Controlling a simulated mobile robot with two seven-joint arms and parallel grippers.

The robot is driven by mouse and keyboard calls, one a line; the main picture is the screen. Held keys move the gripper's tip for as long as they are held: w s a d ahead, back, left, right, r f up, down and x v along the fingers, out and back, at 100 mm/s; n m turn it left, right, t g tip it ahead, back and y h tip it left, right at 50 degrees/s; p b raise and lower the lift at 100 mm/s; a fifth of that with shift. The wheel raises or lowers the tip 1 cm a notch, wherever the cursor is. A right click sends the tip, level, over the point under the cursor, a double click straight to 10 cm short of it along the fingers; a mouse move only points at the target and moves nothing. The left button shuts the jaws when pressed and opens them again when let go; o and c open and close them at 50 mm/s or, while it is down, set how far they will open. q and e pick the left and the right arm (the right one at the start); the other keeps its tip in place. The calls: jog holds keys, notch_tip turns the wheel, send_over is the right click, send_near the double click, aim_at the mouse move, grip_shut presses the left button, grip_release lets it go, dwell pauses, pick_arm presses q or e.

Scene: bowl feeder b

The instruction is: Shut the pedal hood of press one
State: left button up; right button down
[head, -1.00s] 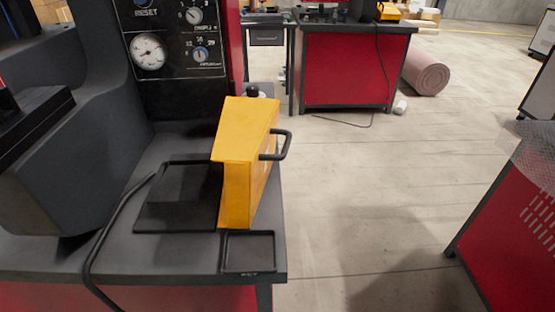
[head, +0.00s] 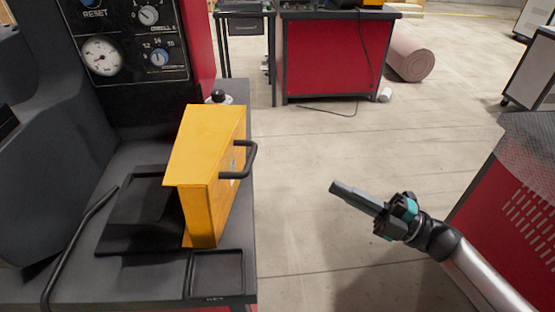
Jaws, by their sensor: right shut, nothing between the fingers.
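The yellow pedal hood (head: 208,170) stands raised on the press table, tipped up on its edge beside a black pedal base (head: 140,215). A black handle (head: 245,160) sticks out from its right side. Press one (head: 130,75), with its dark panel and gauges, rises behind it at the left. My right gripper (head: 338,188) is shut and empty. It hangs over the open floor to the right of the hood, apart from the handle, with its fingers pointing left. My left gripper is not in view.
A small black tray (head: 216,289) lies at the table's front edge, near the hood. A black knob (head: 218,96) stands behind the hood. A red cabinet (head: 500,200) is at the right. A red workbench (head: 333,60) and a rolled mat (head: 410,55) are farther back. The floor between is clear.

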notch_tip(320, 180, up, 2)
jog(key=s+n+g+y, duration=0.2)
jog(key=n+g, duration=0.2)
send_near(221, 174)
jog(key=w, duration=0.4)
jog(key=shift+w+a+r+n+g, duration=0.1)
jog(key=shift+a+r+n+g, duration=0.3)
jog(key=shift+a+r, duration=0.3)
jog(key=shift+a, duration=0.1)
